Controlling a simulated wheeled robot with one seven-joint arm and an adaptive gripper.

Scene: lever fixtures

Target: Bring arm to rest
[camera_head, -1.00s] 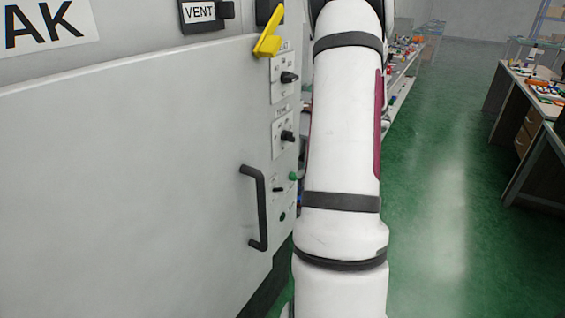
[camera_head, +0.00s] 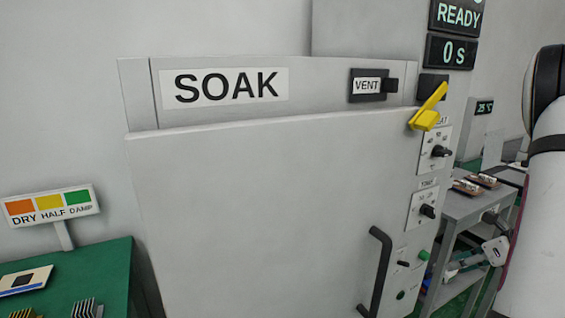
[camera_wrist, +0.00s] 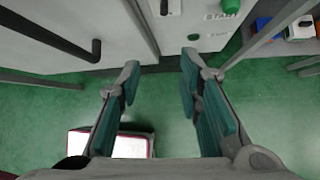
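The cabinet door is shut. Its black bar handle (camera_head: 377,272) shows in the head view and again at the upper left of the wrist view (camera_wrist: 50,35). The fingers are apart from the handle.
A yellow lever (camera_head: 429,108), knobs and a green button (camera_head: 423,255) are on the cabinet's right side. A grey bench (camera_head: 462,207) with small boards stands beyond it. A green table (camera_head: 110,265) with a DRY/HALF/DAMP sign (camera_head: 48,205) is at left. Displays read READY and 0 S.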

